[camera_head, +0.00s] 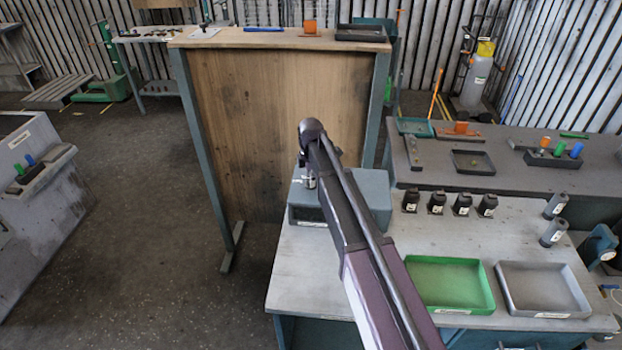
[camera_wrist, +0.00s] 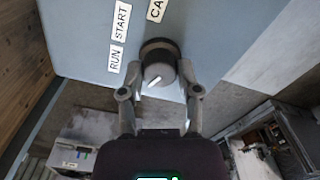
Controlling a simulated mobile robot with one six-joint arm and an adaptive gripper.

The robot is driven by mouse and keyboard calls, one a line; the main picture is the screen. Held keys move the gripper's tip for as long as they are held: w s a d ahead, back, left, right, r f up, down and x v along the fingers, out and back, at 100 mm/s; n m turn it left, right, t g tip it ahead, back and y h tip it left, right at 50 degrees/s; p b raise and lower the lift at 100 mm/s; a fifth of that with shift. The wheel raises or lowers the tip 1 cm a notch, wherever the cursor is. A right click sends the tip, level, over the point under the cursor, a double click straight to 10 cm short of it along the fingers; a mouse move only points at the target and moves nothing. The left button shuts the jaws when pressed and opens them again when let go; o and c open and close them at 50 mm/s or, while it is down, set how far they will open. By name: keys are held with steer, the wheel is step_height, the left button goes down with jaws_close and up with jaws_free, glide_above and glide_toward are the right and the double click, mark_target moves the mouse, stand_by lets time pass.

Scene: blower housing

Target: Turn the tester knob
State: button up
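The tester is a blue-grey box (camera_head: 375,192) on the front workbench, partly covered by my arm. In the wrist view its panel (camera_wrist: 85,25) carries labels reading RUN and START, and one partly cut off beginning CA. The knob (camera_wrist: 158,72) is grey with a dark collar and a white pointer line slanting toward the upper right. My gripper (camera_wrist: 159,85) has one finger on each side of the knob, very close to it. Whether the fingers touch the knob is unclear. In the head view the knob and fingertips are mostly hidden by my arm.
A green tray (camera_head: 448,283) and a grey tray (camera_head: 542,290) lie at the bench front. Several black parts (camera_head: 450,204) stand in a row behind them. A tall wooden panel stand (camera_head: 270,120) rises just behind the tester. The floor at left is open.

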jaws_close()
